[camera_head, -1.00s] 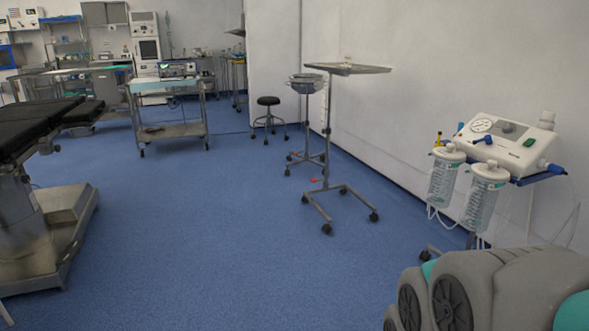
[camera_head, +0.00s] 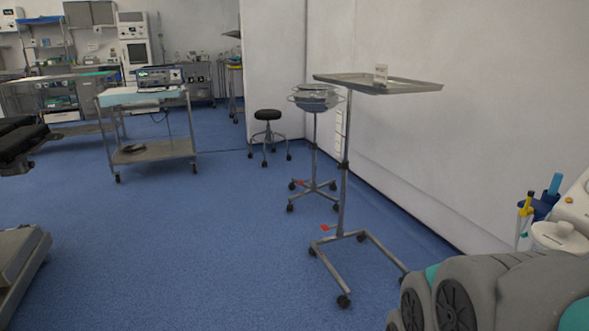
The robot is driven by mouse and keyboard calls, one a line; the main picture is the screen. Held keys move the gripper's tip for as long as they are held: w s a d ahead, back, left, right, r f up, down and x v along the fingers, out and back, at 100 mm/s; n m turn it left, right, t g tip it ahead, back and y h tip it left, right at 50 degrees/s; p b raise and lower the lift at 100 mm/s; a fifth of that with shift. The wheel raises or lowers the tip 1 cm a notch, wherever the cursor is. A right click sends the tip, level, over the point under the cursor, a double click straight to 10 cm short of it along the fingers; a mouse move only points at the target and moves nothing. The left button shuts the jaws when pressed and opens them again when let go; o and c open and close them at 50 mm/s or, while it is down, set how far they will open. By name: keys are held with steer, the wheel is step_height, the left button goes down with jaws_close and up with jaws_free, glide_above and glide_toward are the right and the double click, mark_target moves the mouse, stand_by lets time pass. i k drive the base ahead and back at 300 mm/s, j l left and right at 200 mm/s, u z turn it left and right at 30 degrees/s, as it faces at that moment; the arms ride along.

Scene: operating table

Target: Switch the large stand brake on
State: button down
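The large stand (camera_head: 343,178) is a tall metal stand on a wheeled base, with a flat tray (camera_head: 410,86) on top and a small white item on the tray. A small red brake pedal (camera_head: 326,228) shows low at its base, on the left of the post. Whether the pedal is pressed cannot be told at this size. My gripper is not in view.
A smaller stand (camera_head: 315,150) with a basin and its own red pedal (camera_head: 300,183) is behind. A stool (camera_head: 268,130) and a cart (camera_head: 150,152) stand farther back. A suction device (camera_head: 562,236) is at right. Blue floor (camera_head: 190,250) is clear in front.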

mark_target(325, 227)
steer(key=i, duration=1.2)
steer(key=i+z, duration=0.1)
steer(key=i, duration=1.1)
steer(key=j, duration=0.1)
